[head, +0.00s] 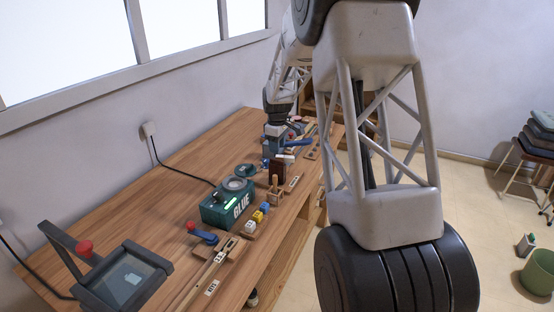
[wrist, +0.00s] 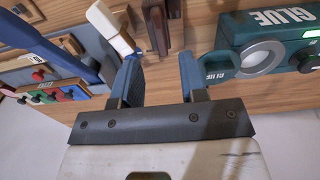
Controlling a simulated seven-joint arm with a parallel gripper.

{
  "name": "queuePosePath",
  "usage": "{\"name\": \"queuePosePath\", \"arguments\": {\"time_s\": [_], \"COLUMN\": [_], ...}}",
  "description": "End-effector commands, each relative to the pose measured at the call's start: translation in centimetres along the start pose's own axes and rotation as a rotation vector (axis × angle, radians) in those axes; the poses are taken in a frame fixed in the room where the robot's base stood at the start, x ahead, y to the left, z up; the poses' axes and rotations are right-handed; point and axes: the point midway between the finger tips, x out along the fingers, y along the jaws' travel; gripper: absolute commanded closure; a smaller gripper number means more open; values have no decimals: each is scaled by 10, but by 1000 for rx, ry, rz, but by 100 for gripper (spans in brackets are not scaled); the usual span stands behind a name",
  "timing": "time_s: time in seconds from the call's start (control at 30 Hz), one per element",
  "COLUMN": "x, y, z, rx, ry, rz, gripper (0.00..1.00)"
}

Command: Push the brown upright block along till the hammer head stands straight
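The brown upright block (wrist: 156,28) stands beyond my fingertips in the wrist view, and it also shows in the head view (head: 277,172) below my gripper. A white piece with a blue end (wrist: 112,24), which may be the hammer head, lies tilted just left of the block. In the head view a white piece (head: 285,157) shows beside the block's top. My gripper (wrist: 160,58) has its two blue fingers apart with nothing between them. I cannot tell whether the fingers touch the block.
A green glue box (head: 226,207) stands near the block. Small coloured cubes (head: 259,216), a blue-handled tool (head: 204,237) and a dark framed screen (head: 130,279) are nearer on the wooden bench (head: 165,195). A long blue bar (wrist: 60,50) lies left of my gripper. The bench's rear left is mostly clear.

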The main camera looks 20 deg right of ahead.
Motion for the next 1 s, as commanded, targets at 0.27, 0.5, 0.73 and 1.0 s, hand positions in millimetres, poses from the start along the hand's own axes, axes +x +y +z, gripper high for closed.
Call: {"name": "queuePosePath", "arguments": {"time_s": [0.27,0.5,0.73,1.0], "x": [35,56,61,61], "y": [0,0,0,0], "z": [0,0,0,0], "rx": [0,0,0,0], "ry": [-1,0,0,0], "rz": [-1,0,0,0], "gripper": [61,61,61,73]}}
